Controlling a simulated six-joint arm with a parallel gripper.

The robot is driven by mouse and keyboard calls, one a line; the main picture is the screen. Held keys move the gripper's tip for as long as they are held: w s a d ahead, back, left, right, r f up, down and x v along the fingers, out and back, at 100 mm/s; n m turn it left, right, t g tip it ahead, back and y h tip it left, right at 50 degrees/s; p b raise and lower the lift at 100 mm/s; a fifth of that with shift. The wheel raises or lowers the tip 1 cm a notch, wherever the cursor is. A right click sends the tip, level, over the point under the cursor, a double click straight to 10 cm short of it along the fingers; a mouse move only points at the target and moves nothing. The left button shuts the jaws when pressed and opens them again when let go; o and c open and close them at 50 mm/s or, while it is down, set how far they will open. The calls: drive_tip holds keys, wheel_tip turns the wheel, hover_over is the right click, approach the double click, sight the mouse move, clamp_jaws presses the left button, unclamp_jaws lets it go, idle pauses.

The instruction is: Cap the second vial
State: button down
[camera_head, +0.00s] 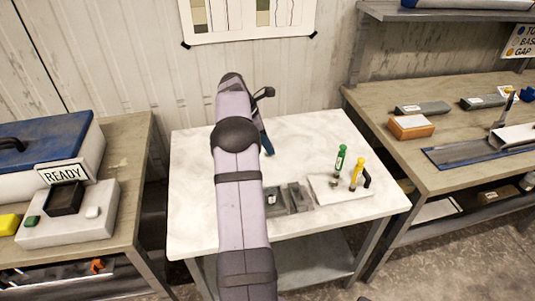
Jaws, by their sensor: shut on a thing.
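My gripper (267,147) is small and dark, over the left-middle part of the white table, partly behind my lavender arm. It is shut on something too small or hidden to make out. A dark grey block (300,198) lies near the table's front, right of my arm. A small white item (272,198) shows in the dark holder beside it; I cannot tell whether it is a vial or a cap. No vial can be clearly made out. My gripper is behind and apart from the grey block.
On the white table (200,190), a pale board (325,190) carries green (341,158) and yellow (357,172) upright tools. The table's left and back are clear. A bench with a READY sign (65,172) stands left; another bench (450,180) with an orange block (410,127) stands right.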

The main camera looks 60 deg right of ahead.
sight(265, 153)
drive_tip(key=s+a+r+p, duration=0.1)
drive_tip(key=a+r+p, duration=0.1)
drive_tip(key=r+p, duration=0.45)
drive_tip(key=s+a+r+p, duration=0.1)
drive_tip(key=a+r+p, duration=0.1)
drive_tip(key=r+p, duration=0.45)
drive_tip(key=s+a+f, duration=0.5)
drive_tip(key=a+f, duration=0.2)
drive_tip(key=f, duration=0.1)
drive_tip(key=shift+s+a+f+p, duration=0.2)
drive_tip(key=shift+s+f+p, duration=0.05)
drive_tip(key=shift+f+p, duration=0.15)
drive_tip(key=shift+f, duration=0.1)
wheel_tip(265, 153, down, 6)
drive_tip(key=b, duration=0.5)
drive_tip(key=shift+b, duration=0.3)
